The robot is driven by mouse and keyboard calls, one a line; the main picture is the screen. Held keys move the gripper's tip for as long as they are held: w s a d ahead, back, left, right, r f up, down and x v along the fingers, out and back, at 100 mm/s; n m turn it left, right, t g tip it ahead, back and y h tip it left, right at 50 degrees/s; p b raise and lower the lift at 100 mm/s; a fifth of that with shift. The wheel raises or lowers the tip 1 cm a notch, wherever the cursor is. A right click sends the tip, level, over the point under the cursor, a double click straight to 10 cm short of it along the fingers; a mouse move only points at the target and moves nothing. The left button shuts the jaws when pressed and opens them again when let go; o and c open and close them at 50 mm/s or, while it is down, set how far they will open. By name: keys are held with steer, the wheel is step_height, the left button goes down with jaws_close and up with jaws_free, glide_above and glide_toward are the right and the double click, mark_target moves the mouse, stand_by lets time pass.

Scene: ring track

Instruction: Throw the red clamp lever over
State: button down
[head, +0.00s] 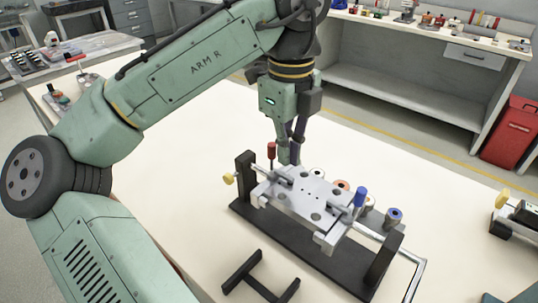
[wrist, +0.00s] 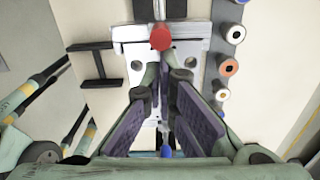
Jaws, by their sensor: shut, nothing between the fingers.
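The red clamp lever (head: 271,150) stands up at the back left of the metal fixture, its red knob on top. In the wrist view its red knob (wrist: 161,37) shows just beyond the fingertips, near the top middle. My gripper (head: 289,160) points down beside the lever, a little to its right in the head view. It is shut and empty; its purple-padded fingers (wrist: 166,78) also show in the wrist view. I cannot tell whether a fingertip touches the lever. The grey clamp plate (head: 305,193) lies below my gripper.
A blue-topped knob (head: 361,196) stands on the fixture's right part. Several rollers with coloured ends (head: 394,215) line its back. A black H-shaped stand (head: 260,280) lies in front. A yellow knob (head: 228,178) sticks out left. The white table is clear behind the fixture.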

steer(key=shift+w+a+r+p, duration=0.1)
steer(key=shift+w+a+p, duration=0.9)
steer(key=shift+a+p, duration=0.25)
steer(key=shift+w+a+p, duration=1)
steer(key=shift+a+p, duration=0.2)
steer(key=shift+w+a, duration=0.15)
steer(key=shift+a, duration=0.1)
step_height(320, 180, up, 7)
steer(key=p, duration=0.2)
